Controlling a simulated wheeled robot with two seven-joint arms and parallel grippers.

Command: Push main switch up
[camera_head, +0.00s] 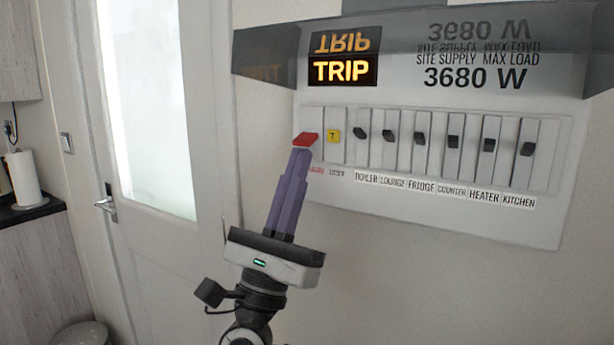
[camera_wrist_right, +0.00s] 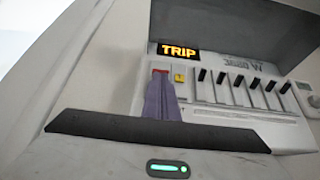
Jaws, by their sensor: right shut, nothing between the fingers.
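The red main switch (camera_head: 305,139) is at the left end of the switch row on the wall panel. It also shows in the right wrist view (camera_wrist_right: 160,72), just above my fingertips. My right gripper (camera_head: 300,153) is shut and empty, with its purple fingers pointing up. Its tips are right below the red lever and overlap its lower edge in the picture; I cannot tell whether they touch. The fingers hide part of the label under the switch. My left gripper is not in view.
The panel (camera_head: 450,220) has a lit orange TRIP display (camera_head: 342,70), a yellow test button (camera_head: 333,136) and several black switches to the right. A projecting hood (camera_head: 265,50) overhangs the panel. A door (camera_head: 165,240) and a counter (camera_head: 30,211) with a paper roll (camera_head: 27,180) are left.

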